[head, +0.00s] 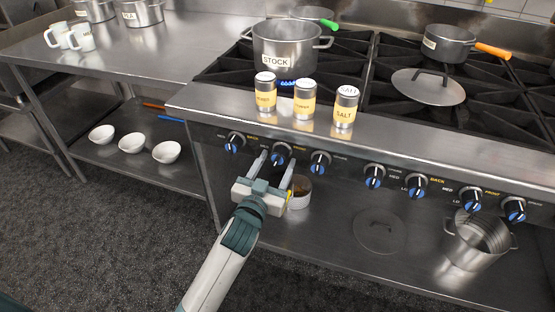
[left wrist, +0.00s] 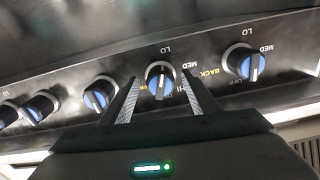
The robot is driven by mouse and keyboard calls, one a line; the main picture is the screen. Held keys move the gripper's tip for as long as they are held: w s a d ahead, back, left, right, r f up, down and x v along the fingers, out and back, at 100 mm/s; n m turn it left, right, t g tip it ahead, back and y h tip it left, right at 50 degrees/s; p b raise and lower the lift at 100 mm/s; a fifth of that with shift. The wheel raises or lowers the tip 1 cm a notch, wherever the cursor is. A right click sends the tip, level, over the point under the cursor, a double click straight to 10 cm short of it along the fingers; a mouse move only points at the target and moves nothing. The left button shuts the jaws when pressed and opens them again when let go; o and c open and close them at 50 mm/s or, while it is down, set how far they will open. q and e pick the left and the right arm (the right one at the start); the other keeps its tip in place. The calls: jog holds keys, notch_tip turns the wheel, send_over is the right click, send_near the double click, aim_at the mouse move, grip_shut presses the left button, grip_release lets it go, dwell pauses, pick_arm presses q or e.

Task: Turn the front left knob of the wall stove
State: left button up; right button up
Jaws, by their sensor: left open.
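The stove's front panel carries a row of knobs with blue faces. The second knob from the left (head: 281,157), by a yellow label that appears to read FRONT, sits at my left gripper (head: 277,163). The gripper's two fingers are open and straddle it. In the left wrist view this knob (left wrist: 160,79) shows between the fingertips (left wrist: 160,80), with a gap visible on each side. That view looks inverted, so the leftmost knob, labelled BACK (head: 233,144), appears on the right there (left wrist: 245,64). My right gripper is out of view.
Three labelled shakers (head: 305,100) stand on the ledge above the knobs. A STOCK pot (head: 285,45) sits over a lit blue flame (head: 288,83). The third knob (head: 319,166) is close to the right finger. A lower shelf holds a pot (head: 473,255).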

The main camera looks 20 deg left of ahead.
pick_arm(q)
jog(key=shift+w, duration=0.7)
jog(key=c, duration=1.1)
jog(key=shift+o, duration=0.2)
